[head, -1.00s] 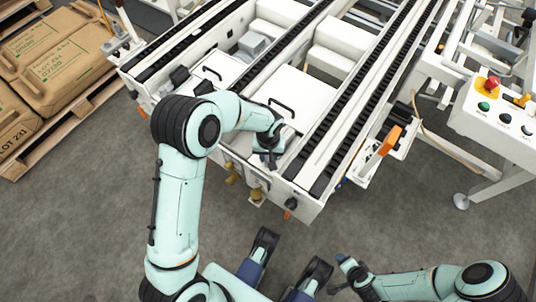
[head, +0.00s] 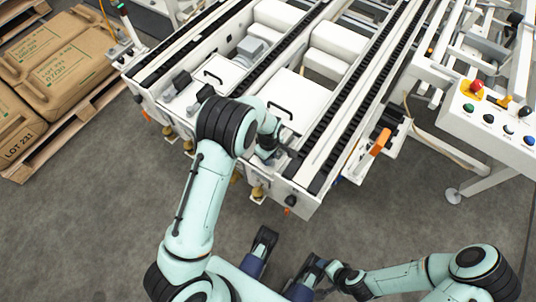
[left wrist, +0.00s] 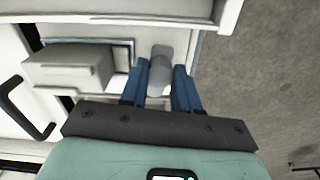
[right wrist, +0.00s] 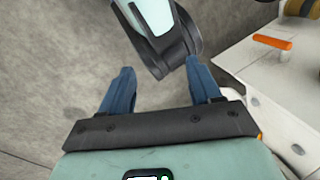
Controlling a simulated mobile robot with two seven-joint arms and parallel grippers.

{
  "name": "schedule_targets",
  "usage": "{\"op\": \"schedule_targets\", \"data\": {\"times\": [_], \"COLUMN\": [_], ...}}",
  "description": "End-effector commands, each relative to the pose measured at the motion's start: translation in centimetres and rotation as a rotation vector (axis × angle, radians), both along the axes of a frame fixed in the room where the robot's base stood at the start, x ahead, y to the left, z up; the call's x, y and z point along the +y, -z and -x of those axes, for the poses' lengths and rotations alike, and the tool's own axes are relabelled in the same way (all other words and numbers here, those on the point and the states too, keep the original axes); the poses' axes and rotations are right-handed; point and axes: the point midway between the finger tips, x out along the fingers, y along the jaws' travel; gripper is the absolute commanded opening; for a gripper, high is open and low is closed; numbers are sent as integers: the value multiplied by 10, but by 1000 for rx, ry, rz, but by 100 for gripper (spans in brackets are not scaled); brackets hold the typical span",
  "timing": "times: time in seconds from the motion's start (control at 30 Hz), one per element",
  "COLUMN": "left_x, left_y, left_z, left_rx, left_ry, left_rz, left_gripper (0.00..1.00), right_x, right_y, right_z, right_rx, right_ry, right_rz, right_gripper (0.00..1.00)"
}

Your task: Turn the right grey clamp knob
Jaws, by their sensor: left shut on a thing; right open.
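The grey clamp knob (left wrist: 160,72) shows in the left wrist view, set at the side of the white machine. My left gripper (left wrist: 160,90) is shut on it, one blue finger on each side. In the head view my left gripper (head: 270,154) is at the front end of the conveyor frame, and the arm and hand hide the knob. My right gripper (right wrist: 158,88) is open and empty in the right wrist view, its blue fingers wide apart. In the head view the right arm (head: 400,277) stays low at the right, away from the machine.
The white conveyor frame (head: 300,203) with black chain tracks fills the middle. Brass-coloured fittings (head: 257,191) stick out at its front. An orange handle (head: 381,140) and a control box (head: 495,125) stand right. Sacks (head: 45,65) lie on a pallet left. The front floor is open.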

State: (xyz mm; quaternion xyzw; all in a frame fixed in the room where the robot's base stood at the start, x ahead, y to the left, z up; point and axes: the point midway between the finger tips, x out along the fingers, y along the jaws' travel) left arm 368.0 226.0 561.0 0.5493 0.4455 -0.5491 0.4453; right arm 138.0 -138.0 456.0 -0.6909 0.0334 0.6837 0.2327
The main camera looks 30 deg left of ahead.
Motion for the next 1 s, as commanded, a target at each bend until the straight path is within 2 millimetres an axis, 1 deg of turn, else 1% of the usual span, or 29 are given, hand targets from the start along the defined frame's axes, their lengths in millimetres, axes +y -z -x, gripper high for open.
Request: {"op": "schedule_targets", "data": {"times": [0.1, 0.3, 0.87, 0.9, 0.93, 0.97, 1.0], "left_x": [0, 0, 0, 0, 0, 0, 0], "left_y": [-2, -1, 0, 0, 0, 0, 0], "left_z": [0, 0, 0, 0, 0, 0, 0], "left_rx": [0, -1, -1, -1, -1, -1, -1], "left_ry": [-58, -121, -148, -148, -147, -147, -147], "left_rz": [-1, 0, 0, 0, 0, 0, 0], "left_gripper": [0, 0, 0, 44, 53, 56, 56], "right_x": [3, 6, 7, 7, 7, 7, 7], "right_y": [-6, -11, -12, -12, -12, -12, -12], "right_z": [7, 14, 16, 16, 16, 16, 16], "right_rx": [17, 37, 43, 43, 43, 43, 43], "right_ry": [-7, -16, -18, -18, -18, -18, -18], "right_rz": [-8, -18, -20, -20, -20, -20, -20], "right_gripper": [63, 63, 63, 63, 63, 63, 63]}}
